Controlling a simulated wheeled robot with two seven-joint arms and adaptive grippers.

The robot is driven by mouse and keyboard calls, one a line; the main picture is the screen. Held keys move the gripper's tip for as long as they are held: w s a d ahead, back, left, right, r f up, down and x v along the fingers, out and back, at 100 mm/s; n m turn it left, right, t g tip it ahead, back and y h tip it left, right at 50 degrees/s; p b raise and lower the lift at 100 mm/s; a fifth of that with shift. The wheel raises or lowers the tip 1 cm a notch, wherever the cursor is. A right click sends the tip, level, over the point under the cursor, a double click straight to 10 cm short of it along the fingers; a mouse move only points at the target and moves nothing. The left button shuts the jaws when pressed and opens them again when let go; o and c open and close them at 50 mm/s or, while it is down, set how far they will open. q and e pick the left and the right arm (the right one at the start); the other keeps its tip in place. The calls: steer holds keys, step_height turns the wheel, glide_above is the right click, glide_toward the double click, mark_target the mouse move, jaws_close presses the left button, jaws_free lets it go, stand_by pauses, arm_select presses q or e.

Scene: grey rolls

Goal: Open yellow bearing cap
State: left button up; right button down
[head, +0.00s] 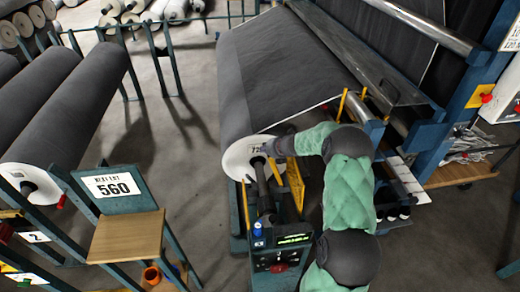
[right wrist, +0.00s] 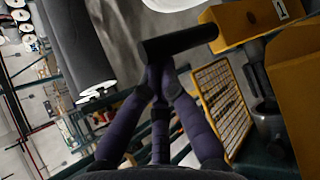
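The yellow bearing cap (right wrist: 240,22) shows at the upper right of the right wrist view. A short dark bar (right wrist: 195,38) sticks out beside it, its right end at the yellow part. The purple fingers of my right gripper (right wrist: 160,72) converge on this bar and look closed on it; the bar partly hides the fingertips. Little of the cap shows there. My left gripper is out of view.
A yellow-framed grid panel (right wrist: 222,105) and another yellow block (right wrist: 295,70) stand close right of my fingers. A control box (head: 280,258) is below the roll end.

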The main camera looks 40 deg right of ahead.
steer(key=shift+s+d+r, duration=0.1)
steer(key=shift+d+r, duration=0.15)
stand_by(0.3)
